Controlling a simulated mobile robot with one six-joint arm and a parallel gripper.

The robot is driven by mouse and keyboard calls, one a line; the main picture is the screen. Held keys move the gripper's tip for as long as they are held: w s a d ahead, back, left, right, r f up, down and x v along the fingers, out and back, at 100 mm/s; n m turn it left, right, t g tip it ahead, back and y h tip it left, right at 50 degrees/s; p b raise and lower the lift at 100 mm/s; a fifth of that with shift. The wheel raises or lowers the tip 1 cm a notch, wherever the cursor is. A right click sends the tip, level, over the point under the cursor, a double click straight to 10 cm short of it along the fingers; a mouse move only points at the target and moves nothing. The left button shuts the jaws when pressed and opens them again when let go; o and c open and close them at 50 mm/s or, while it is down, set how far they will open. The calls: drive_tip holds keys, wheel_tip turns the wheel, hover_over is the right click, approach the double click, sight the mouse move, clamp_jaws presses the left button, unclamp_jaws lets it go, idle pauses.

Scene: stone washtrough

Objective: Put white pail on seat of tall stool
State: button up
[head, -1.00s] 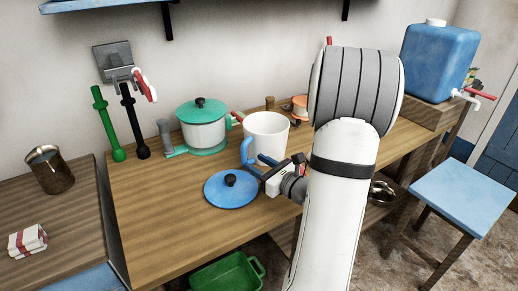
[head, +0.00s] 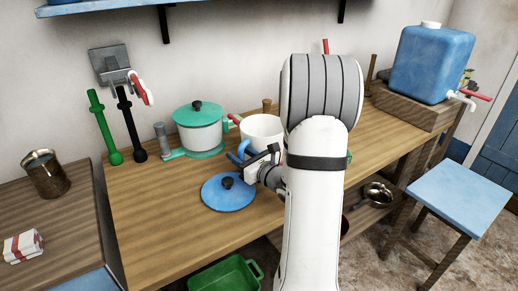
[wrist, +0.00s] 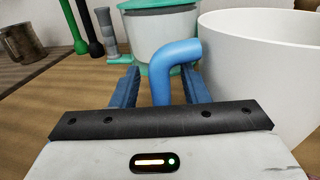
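The white pail (head: 262,128) with a blue side handle (head: 243,147) stands upright on the wooden bench. It fills the right of the wrist view (wrist: 270,65), its rim cut off by the frame. My gripper (head: 253,157) is open at the handle side. In the wrist view its two blue fingers (wrist: 159,80) stand either side of the blue handle (wrist: 172,60), with a gap visible on the left. The tall stool (head: 462,196) with a flat, empty blue seat stands at the right of the head view, beyond the bench's right end.
A blue lid (head: 228,192) lies left of my gripper. A white and green pot (head: 198,128) stands behind, left of the pail. A blue water tank (head: 432,65) sits at the bench's right end. A green basin (head: 225,272) is below the front edge.

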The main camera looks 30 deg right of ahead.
clamp_jaws()
idle(0.5)
